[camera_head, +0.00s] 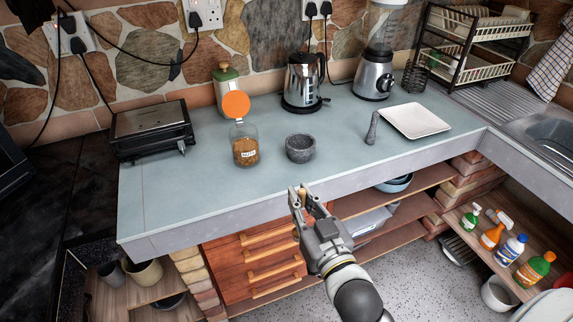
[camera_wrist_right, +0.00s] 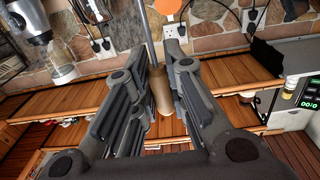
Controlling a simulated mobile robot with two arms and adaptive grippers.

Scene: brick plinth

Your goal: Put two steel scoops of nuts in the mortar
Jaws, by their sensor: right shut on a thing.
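The glass jar of brown nuts (camera_head: 245,150) stands on the worktop, its orange lid (camera_head: 236,104) tipped up and open. The dark grey stone mortar (camera_head: 300,148) stands just right of it; its inside is too small to read. My right gripper (camera_head: 302,191) is in front of the worktop's front edge, below the mortar in the picture. It is shut on the scoop, whose wooden handle (camera_wrist_right: 159,92) and thin steel stem (camera_wrist_right: 150,38) show between the fingers in the right wrist view. The scoop's bowl is not visible. My left gripper is not in view.
The pestle (camera_head: 372,128) and a white square plate (camera_head: 414,120) are right of the mortar. A kettle (camera_head: 302,82), a blender (camera_head: 376,72) and a green-lidded canister (camera_head: 226,88) stand behind. A toaster-like appliance (camera_head: 152,130) is at left. The front strip of worktop is clear.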

